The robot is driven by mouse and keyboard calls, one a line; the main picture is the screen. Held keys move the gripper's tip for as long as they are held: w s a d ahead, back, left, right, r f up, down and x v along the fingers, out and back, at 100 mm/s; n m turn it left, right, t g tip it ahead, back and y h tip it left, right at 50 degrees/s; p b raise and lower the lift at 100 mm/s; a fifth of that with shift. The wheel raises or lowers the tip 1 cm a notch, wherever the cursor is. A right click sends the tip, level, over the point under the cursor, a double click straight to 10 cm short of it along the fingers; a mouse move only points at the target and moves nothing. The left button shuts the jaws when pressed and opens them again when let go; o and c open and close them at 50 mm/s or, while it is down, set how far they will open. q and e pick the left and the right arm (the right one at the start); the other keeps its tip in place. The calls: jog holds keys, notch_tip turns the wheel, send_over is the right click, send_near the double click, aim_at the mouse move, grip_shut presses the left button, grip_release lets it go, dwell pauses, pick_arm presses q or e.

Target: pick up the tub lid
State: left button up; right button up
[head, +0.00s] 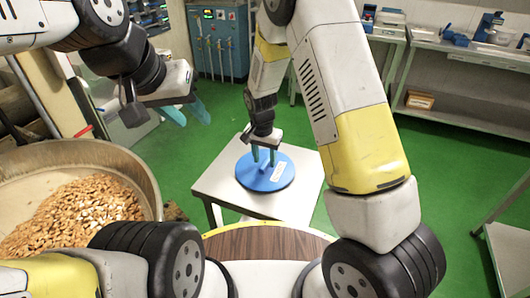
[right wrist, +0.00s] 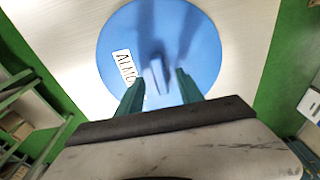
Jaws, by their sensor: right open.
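The tub lid (head: 253,182) is a round blue disc lying flat on a small white table. In the right wrist view the lid (right wrist: 200,50) shows an upright blue handle (right wrist: 157,76) near its middle and a white label starting "ALMO", partly hidden by a finger. My right gripper (head: 263,156) points down over the lid, open. In the right wrist view its two teal fingers (right wrist: 158,92) stand apart on either side of the handle, without visible contact. My left gripper (head: 187,112) is empty, raised at upper left, away from the lid, its two teal fingers apart.
The white table (head: 216,184) has bare room around the lid. A large pan (head: 150,180) of almonds (head: 75,215) stands at left. A round brown wooden top (head: 265,243) is in front of the table. Shelving and a blue cabinet (head: 219,42) stand behind.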

jog(key=shift+f, duration=0.7)
grip_shut()
jog(key=shift+w+r, duration=0.1)
